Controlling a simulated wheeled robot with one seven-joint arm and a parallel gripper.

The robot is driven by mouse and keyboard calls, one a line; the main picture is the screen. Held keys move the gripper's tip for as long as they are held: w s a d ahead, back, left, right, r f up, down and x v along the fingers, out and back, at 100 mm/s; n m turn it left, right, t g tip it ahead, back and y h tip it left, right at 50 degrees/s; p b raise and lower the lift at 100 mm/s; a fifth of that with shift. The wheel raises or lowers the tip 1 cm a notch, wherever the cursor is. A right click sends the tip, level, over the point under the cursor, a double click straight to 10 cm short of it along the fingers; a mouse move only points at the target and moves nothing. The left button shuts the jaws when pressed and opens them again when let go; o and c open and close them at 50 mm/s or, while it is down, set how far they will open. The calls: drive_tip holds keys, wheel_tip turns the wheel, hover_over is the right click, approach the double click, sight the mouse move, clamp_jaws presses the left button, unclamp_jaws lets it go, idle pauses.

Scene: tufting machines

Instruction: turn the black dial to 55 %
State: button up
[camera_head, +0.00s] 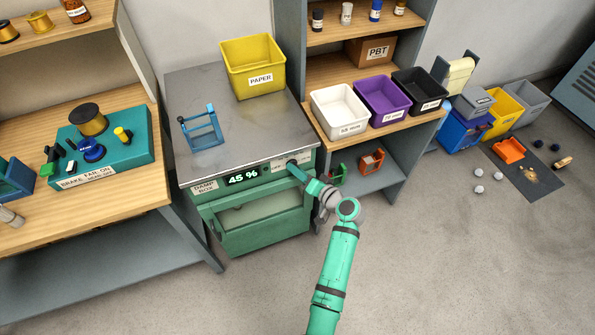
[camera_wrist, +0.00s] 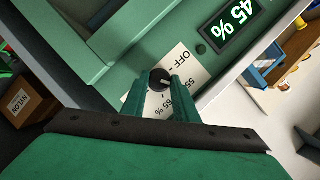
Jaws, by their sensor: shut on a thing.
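The black dial (camera_wrist: 159,80) sits on a white scale plate (camera_wrist: 188,68) on the front of the green damp box (camera_head: 262,217). The plate carries marks reading OFF, 55 and 65 %. My gripper (camera_wrist: 159,88) is shut on the dial, with one green finger on each side of it. In the head view my gripper (camera_head: 294,166) reaches the right end of the panel and hides the dial. The lit display (camera_head: 243,176) reads 45 %; it also shows in the wrist view (camera_wrist: 231,25).
A yellow PAPER bin (camera_head: 252,68) and a blue wire rack (camera_head: 202,130) stand on the box's metal top. A shelf unit with white (camera_head: 340,110), purple and black bins is close on the right. A wooden bench (camera_head: 90,215) stands left. The floor in front is clear.

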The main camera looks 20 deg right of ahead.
drive_tip(key=shift+f, duration=0.1)
drive_tip(key=o, duration=1.1)
drive_tip(key=shift+c, duration=0.2)
drive_tip(key=v, duration=1.1)
drive_tip(key=shift+w, duration=0.1)
